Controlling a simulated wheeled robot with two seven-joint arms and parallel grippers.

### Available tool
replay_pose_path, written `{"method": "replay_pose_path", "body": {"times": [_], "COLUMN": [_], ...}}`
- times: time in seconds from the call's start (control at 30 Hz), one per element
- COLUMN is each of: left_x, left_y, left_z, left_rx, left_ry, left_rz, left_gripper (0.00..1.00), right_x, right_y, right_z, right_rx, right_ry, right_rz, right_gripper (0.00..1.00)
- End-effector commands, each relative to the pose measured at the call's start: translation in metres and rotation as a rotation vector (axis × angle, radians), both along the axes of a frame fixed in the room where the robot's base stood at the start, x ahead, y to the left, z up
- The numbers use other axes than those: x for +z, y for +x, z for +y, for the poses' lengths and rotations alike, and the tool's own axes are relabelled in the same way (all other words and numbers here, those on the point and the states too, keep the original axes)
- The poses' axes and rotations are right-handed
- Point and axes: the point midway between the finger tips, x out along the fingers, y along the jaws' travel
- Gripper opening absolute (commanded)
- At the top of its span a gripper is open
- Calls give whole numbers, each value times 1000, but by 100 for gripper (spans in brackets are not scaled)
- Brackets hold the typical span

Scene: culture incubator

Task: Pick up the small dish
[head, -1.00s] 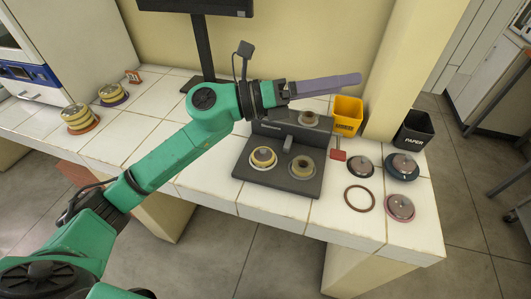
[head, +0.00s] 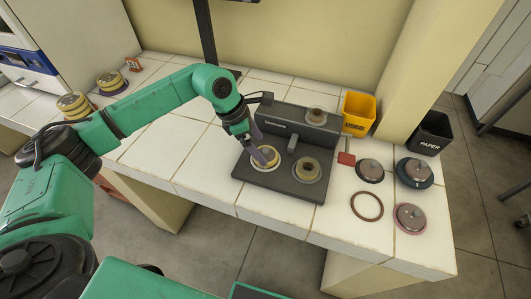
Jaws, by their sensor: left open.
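A small round dish (head: 270,152) with a pale yellow side sits in a white ring on the left front of a dark grey stand (head: 274,188). My left gripper (head: 265,158) points down at this dish, with its purple fingers open over it and partly hiding it. I cannot tell whether the fingers touch the dish. My right gripper is out of view.
Stacks of yellowish dishes (head: 74,105) stand at the left of the white tiled table. Several round lidded pieces (head: 370,170) and an empty ring (head: 367,206) lie to the right. A yellow bin (head: 358,112) stands at the back right, with a black paper bin (head: 432,132) beyond.

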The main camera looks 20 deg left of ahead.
Motion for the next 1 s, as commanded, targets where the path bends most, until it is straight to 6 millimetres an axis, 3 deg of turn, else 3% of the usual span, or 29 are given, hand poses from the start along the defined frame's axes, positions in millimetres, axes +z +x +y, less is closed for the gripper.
{"method": "replay_pose_path", "body": {"times": [0.07,0.2,0.37,0.4,0.6,0.87,1.0], "left_x": [-8,-29,-31,-31,-30,-28,-16], "left_y": [0,4,4,4,4,5,5], "left_z": [-8,-14,-14,-14,-14,-14,-14], "left_rx": [-2,-1,0,0,0,0,0], "left_ry": [0,-1,-1,-1,-2,-2,-4], "left_rz": [5,2,0,0,-1,-1,-3], "left_gripper": [100,100,100,96,25,25,25], "right_x": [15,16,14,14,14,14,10], "right_y": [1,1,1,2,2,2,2], "right_z": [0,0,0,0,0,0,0], "right_rx": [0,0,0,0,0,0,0], "right_ry": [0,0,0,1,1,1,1], "right_rz": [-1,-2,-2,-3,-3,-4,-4], "right_gripper": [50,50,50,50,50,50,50]}}
